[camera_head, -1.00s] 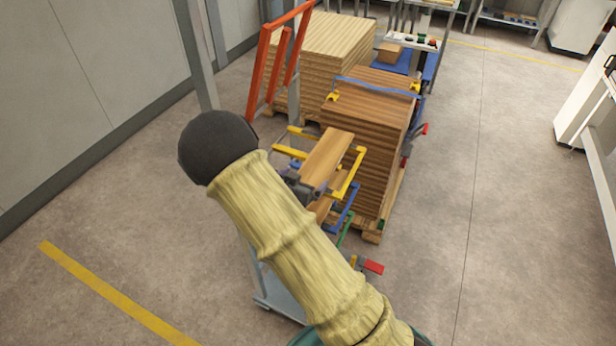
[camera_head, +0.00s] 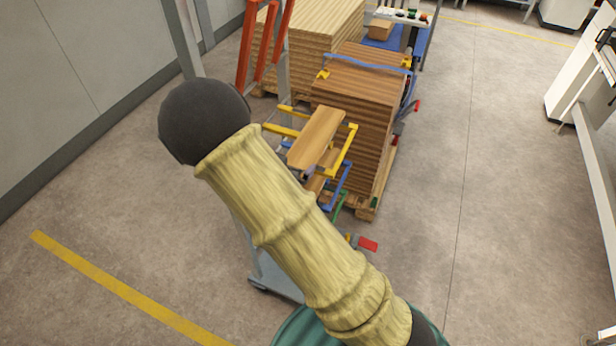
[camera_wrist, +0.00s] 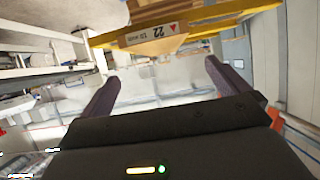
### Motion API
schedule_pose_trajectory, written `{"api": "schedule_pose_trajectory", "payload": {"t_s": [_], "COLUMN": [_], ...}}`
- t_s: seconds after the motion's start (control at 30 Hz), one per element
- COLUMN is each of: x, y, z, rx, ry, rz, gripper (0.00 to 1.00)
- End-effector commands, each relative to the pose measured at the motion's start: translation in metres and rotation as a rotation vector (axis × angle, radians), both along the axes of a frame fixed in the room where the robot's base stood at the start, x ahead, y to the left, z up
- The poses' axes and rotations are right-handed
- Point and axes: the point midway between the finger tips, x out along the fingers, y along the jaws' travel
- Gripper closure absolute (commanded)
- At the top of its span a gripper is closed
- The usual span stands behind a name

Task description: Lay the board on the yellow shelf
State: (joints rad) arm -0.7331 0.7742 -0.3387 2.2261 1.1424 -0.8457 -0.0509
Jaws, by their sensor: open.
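The wooden board (camera_head: 317,136) lies across the arms of the yellow shelf (camera_head: 347,150) in the head view, its near end partly behind my arm. In the wrist view, the yellow shelf (camera_wrist: 205,22) runs across the top, with a tan wooden piece (camera_wrist: 152,46) that looks like the board's end, bearing a label with "22". My gripper (camera_wrist: 162,72) is open, with its two dark fingers apart and nothing between them. The board's end is just beyond the fingertips. In the head view my gripper is mostly hidden behind my arm.
Blue (camera_head: 345,178) and green (camera_head: 340,207) shelf arms sit below the yellow one. A tall stack of boards (camera_head: 352,110) on a pallet stands right behind the rack. An orange frame (camera_head: 262,45) stands at upper left. Floor is clear at left and right.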

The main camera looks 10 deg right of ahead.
Motion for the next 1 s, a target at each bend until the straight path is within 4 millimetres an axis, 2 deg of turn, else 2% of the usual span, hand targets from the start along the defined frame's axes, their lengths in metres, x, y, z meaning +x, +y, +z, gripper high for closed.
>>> {"api": "schedule_pose_trajectory", "payload": {"t_s": [0.17, 0.27, 0.47, 0.7, 0.8, 0.9, 1.0], "x": [-0.007, -0.021, -0.073, -0.163, -0.192, -0.206, -0.208], "y": [-0.006, -0.008, -0.014, -0.045, -0.058, -0.064, -0.065], "z": [0.006, 0.014, 0.039, 0.068, 0.074, 0.076, 0.076], "rx": [0.154, 0.251, 0.36, 0.328, 0.29, 0.268, 0.264], "ry": [0.14, 0.251, 0.467, 0.736, 0.822, 0.866, 0.878], "rz": [0.089, 0.176, 0.361, 0.528, 0.555, 0.565, 0.567], "gripper": [0.0, 0.0, 0.0, 0.0, 0.0, 0.0, 0.0]}}
